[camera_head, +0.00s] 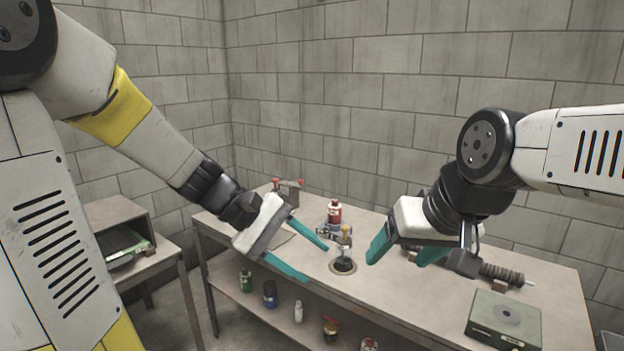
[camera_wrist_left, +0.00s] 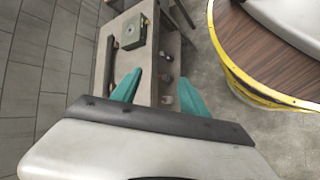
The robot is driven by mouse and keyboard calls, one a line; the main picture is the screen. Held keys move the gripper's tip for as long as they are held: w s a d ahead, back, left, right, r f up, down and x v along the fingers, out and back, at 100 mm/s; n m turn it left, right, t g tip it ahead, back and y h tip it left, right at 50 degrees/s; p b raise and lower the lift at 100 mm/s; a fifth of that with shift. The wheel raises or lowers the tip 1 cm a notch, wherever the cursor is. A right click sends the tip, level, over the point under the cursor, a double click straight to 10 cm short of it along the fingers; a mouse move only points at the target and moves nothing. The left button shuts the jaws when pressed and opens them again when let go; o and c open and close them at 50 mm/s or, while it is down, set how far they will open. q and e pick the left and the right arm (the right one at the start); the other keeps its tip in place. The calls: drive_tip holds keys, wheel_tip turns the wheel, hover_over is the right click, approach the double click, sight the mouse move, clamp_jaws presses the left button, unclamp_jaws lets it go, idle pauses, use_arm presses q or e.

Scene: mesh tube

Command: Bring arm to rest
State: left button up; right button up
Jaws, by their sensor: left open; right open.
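My left gripper (camera_head: 316,263) comes in from the left above the workbench (camera_head: 395,297). Its teal fingers are spread wide with nothing between them. The left wrist view shows the same open fingers (camera_wrist_left: 158,92) with the bench behind them. My right gripper (camera_head: 398,256) hangs over the right middle of the bench, its teal fingers apart and pointing down-left. I see nothing held in it. A small upright item with a dark base and a yellowish top (camera_head: 345,250) stands on a round pad between the two grippers. It looks apart from both.
A red-and-white bottle (camera_head: 334,214) and a red-tipped fixture (camera_head: 288,190) stand at the back. A green box (camera_head: 504,320) sits front right, near a ribbed dark cylinder (camera_head: 500,274). Several bottles are on the lower shelf (camera_head: 280,320). A side table (camera_head: 115,215) stands left.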

use_arm(q)
drive_tip(key=s+a+r+m+t+y, duration=0.2)
drive_tip(key=s+a+m+t+y, duration=0.1)
drive_tip(key=a, duration=0.3)
drive_tip(key=s+a+r+m+t+y, duration=0.2)
drive_tip(key=s+a+r+m+y, duration=0.1)
drive_tip(key=a, duration=0.4)
drive_tip(key=shift+s+m+t+y, duration=0.35)
drive_tip(key=shift+m+t+y, duration=0.05)
drive_tip(key=shift+y, duration=0.3)
idle(1.5)
